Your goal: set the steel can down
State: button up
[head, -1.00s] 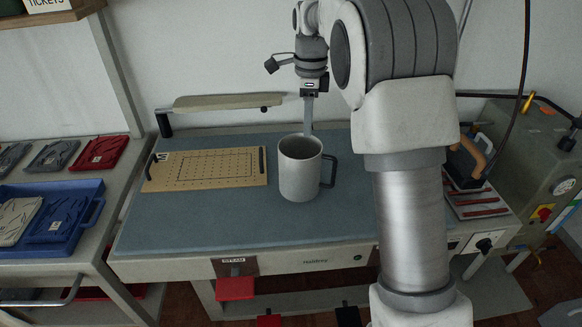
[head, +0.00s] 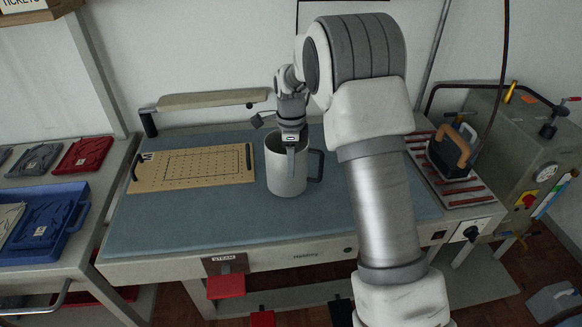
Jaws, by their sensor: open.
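The steel can (head: 282,178) is a grey, open-topped can with a dark handle on its right side. It stands upright on the blue-grey padded table top (head: 200,220), right of the perforated tan board. My gripper (head: 290,150) points down at the can's rim. It is open, with one finger seen against the can's upper part; the other finger is hidden. I cannot tell whether the finger touches the can.
The tan board (head: 190,168) with dark handles lies left of the can. A narrow padded arm (head: 210,99) runs along the back. An iron (head: 452,152) stands on a striped rest at the right. The front of the pad is clear.

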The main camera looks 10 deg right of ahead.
aim_at(278, 183)
jog(key=shift+f, duration=1.5)
grip_shut()
jog(key=shift+r, duration=0.1)
